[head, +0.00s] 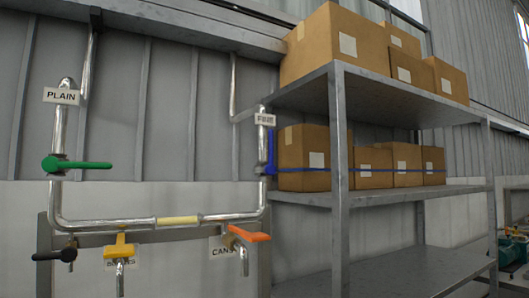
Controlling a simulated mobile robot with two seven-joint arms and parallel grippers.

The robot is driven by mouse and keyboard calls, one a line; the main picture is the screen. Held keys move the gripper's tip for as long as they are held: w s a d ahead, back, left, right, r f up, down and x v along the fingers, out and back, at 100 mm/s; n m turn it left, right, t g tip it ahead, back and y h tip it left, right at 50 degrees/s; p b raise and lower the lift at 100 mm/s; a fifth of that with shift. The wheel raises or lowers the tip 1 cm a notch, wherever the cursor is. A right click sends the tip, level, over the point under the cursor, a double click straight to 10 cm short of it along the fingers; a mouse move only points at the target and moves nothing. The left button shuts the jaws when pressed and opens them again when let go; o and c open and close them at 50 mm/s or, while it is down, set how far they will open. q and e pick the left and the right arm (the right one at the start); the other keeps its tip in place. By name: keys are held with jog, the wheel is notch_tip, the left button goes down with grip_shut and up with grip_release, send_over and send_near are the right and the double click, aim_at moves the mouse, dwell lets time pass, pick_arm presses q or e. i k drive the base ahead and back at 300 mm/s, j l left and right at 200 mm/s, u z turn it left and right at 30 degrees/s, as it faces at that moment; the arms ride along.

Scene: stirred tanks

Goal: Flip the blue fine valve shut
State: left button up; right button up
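The blue valve (270,156) sits on the right-hand vertical pipe, below a small tag (265,119) that seems to read FINE. Its blue handle points up, in line with the pipe. The pipe (262,190) runs down from it to a horizontal pipe along the wall. Neither of my grippers shows in the head view, and nothing is touching the blue handle.
A metal shelf rack (340,150) with cardboard boxes (305,155) stands close to the right of the blue valve. A green handle (80,164) lies across the left pipe under a PLAIN tag (61,96). Yellow (120,247), orange (250,235) and black (54,256) handles sit lower.

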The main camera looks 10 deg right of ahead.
aim_at(271, 148)
jog(key=l+u, duration=0.25)
jog(key=u, duration=0.25)
jog(key=l+u, duration=0.2)
jog(key=l, duration=0.2)
jog(key=k+l+u, duration=0.2)
jog(key=l, duration=0.2)
jog(key=k+l, duration=0.1)
jog(key=l, duration=0.35)
jog(key=k+l+u, duration=0.15)
jog(key=l, duration=0.7)
jog(key=k+l+u, duration=0.1)
jog(key=l, duration=0.35)
jog(key=k+l, duration=0.15)
jog(key=l, duration=0.2)
jog(key=k+l, duration=0.1)
jog(key=l, duration=0.25)
jog(key=k+l, duration=0.15)
jog(key=l, duration=0.2)
jog(key=k+l, duration=0.15)
jog(key=l, duration=0.2)
